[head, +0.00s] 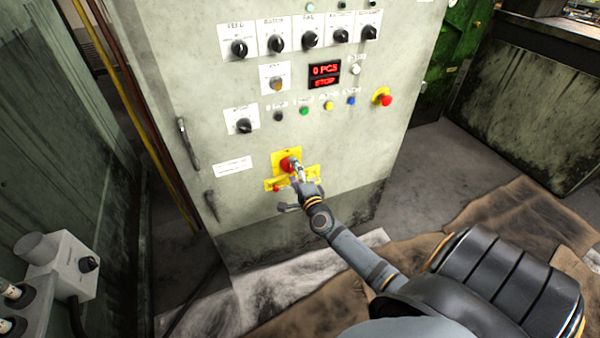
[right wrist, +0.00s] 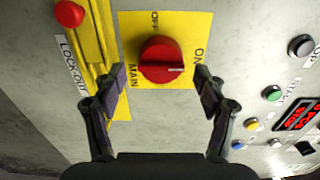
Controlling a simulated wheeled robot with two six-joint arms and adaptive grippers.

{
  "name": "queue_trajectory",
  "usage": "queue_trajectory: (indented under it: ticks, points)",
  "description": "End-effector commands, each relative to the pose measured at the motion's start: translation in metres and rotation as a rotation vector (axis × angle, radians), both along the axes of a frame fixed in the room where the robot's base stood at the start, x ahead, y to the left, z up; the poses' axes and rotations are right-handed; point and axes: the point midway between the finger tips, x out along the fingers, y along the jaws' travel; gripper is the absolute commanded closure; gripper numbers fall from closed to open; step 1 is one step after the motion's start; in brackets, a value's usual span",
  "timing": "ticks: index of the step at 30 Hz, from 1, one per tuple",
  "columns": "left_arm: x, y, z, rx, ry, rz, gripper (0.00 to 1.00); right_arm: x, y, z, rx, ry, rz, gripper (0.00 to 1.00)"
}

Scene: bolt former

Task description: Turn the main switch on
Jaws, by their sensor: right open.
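The main switch is a red rotary knob (right wrist: 161,61) on a yellow plate (right wrist: 190,25) marked OFF, ON and MAIN. In the right wrist view its white mark points right, towards the side with the ON label. The knob (head: 287,163) also shows low on the cabinet front in the head view, partly hidden by my gripper. My right gripper (right wrist: 162,83) is open, with one finger on each side of the knob's near edge; I cannot tell whether they touch it. In the head view the right gripper (head: 298,181) is at the switch. My left gripper is out of view.
The grey cabinet (head: 345,165) carries knobs and coloured buttons above the switch. Its red display (head: 325,75) reads 0 PCS and STOP. A yellow lock-out strip (right wrist: 98,40) with a red part (right wrist: 69,13) lies beside the switch. A red emergency button (head: 385,99) is to the right.

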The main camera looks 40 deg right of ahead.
Motion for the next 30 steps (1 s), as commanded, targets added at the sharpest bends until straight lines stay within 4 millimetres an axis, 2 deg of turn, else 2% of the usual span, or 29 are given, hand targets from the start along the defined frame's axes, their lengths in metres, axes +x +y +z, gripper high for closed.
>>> queue_trajectory:
  ticks: [6, 12, 17, 30]
  points:
    - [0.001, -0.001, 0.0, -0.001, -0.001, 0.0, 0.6, -0.055, 0.013, -0.001, 0.0, 0.004, 0.001, 0.28]
    - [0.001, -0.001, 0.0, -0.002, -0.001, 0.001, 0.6, -0.088, 0.021, -0.001, -0.001, 0.002, 0.0, 0.28]
    - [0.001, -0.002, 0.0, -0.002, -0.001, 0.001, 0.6, -0.096, 0.023, 0.0, 0.001, 0.0, 0.0, 0.28]
    - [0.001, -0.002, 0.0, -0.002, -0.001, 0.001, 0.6, -0.096, 0.023, 0.0, 0.0, 0.0, -0.001, 0.28]
